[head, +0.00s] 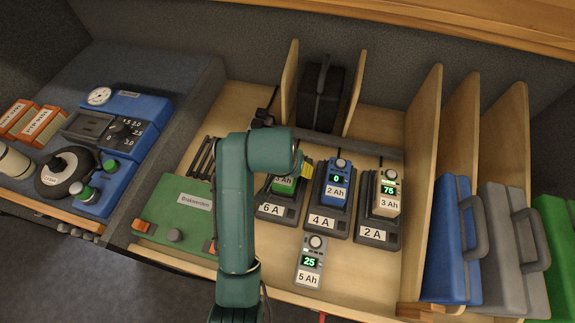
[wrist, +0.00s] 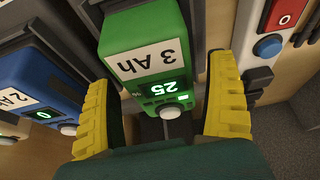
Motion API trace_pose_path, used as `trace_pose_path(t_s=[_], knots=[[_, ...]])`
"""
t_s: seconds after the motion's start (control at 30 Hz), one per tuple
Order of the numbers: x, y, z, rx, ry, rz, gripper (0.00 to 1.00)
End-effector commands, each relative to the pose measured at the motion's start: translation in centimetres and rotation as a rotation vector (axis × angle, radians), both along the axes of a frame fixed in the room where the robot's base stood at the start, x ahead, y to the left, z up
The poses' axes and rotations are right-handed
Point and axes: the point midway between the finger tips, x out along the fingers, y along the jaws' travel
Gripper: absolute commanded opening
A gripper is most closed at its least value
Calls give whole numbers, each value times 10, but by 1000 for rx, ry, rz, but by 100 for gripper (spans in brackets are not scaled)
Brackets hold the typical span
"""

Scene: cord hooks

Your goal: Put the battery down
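The green battery (wrist: 150,55), labelled 3 Ah with a display that seems to read 25, sits between my gripper's yellow fingers in the wrist view. My gripper (wrist: 165,105) is open, with visible gaps between the fingers and the battery's sides. In the head view the green battery (head: 284,184) appears seated in the 6 A charger (head: 270,210), partly hidden by my arm and gripper (head: 304,168). A blue 2 Ah battery (head: 336,186) is in the 4 A charger (head: 322,223). A tan 3 Ah battery (head: 387,195) is in the 2 A charger (head: 374,235).
A grey 5 Ah battery (head: 310,262) lies in front of the chargers. A green box (head: 178,222) is left of my arm. Wooden dividers hold a black case (head: 322,98) behind, and blue (head: 452,240) and grey cases (head: 502,240) stand right. Blue equipment (head: 115,125) is left.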

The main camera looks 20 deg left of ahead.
Motion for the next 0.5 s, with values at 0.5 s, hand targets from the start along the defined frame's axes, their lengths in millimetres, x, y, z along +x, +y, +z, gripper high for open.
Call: trace_pose_path(t_s=[0.5], knots=[[-24, -4, 62, 3, -5, 1, 87]])
